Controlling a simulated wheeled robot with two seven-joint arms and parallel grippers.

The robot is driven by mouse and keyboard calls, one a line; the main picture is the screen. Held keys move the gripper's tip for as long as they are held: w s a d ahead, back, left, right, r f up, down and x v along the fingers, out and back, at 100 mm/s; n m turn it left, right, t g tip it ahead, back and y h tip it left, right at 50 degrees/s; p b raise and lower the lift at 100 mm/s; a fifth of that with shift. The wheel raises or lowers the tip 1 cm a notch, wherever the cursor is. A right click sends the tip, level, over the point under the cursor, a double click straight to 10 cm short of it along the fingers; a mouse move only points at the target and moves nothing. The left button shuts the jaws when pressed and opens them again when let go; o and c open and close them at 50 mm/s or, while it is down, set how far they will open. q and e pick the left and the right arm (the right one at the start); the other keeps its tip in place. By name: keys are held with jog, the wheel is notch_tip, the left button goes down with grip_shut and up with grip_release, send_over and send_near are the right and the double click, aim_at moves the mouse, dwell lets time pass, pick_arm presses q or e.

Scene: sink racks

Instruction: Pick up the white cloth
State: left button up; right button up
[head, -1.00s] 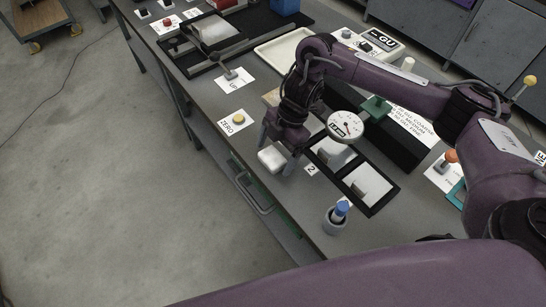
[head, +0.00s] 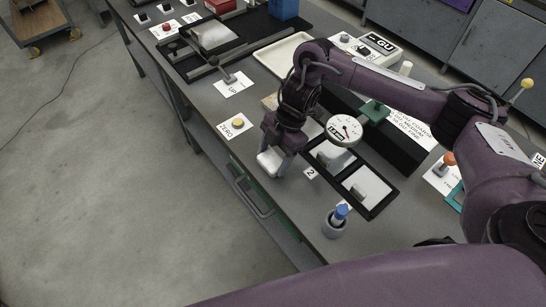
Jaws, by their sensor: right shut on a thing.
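The white cloth (head: 270,161) is a small white folded block near the front edge of the grey bench. My right gripper (head: 277,153) comes down on it from above, with its fingers closed against its sides. The gripper hides part of the cloth, and I cannot tell whether it touches the bench top. My left gripper is out of view.
The bench (head: 283,208) also holds a black tray with white pads (head: 366,186), a round dial gauge (head: 344,130), and a blue-capped item in a grey cup (head: 335,222). A yellow button (head: 238,123) labelled ZERO is to the left. Bare floor lies left of the bench.

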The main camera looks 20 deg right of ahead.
aim_at(273, 158)
notch_tip(273, 158, up, 20)
jog(key=p, duration=0.2)
jog(key=shift+f, duration=0.15)
